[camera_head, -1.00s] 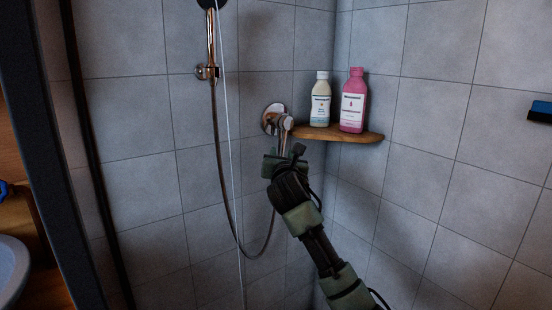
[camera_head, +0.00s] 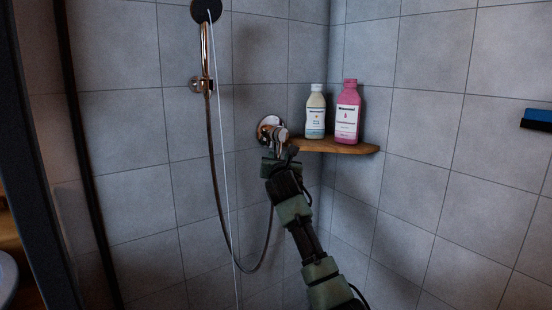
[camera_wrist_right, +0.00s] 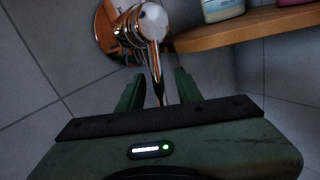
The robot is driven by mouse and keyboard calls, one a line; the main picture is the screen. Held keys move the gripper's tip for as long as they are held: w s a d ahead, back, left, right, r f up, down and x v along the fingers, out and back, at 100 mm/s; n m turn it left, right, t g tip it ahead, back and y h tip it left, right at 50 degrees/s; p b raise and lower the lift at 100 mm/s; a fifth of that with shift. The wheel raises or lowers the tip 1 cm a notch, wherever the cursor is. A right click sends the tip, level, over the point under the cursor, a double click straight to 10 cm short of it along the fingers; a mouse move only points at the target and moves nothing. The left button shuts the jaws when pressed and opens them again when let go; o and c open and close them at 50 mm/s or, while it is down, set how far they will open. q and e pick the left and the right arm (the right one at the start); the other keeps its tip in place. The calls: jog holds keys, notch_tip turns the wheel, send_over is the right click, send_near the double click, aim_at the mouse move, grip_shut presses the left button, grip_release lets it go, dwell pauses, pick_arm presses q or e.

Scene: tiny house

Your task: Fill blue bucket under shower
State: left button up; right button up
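The shower head (camera_head: 206,11) hangs on a copper-coloured holder on the tiled wall, its hose (camera_head: 215,190) looping down and back up towards the mixer tap. A thin white line runs down from the head; I cannot tell if it is water. The chrome and copper tap (camera_head: 268,129) is on the wall at the left end of the shelf. My right gripper (camera_head: 283,157) is just below it. In the right wrist view the tap lever (camera_wrist_right: 155,65) points down between the open fingers (camera_wrist_right: 159,88), with gaps on both sides. The blue bucket and my left gripper are not in view.
A wooden corner shelf (camera_head: 352,148) right beside the tap holds a white bottle (camera_head: 315,113) and a pink bottle (camera_head: 347,113). A blue and black object (camera_head: 538,117) is on the right wall. A dark frame (camera_head: 45,160) stands at the left.

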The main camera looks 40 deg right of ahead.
jog(key=shift+w, duration=0.1)
grip_shut()
jog(key=shift+r, duration=0.25)
dwell(0.9)
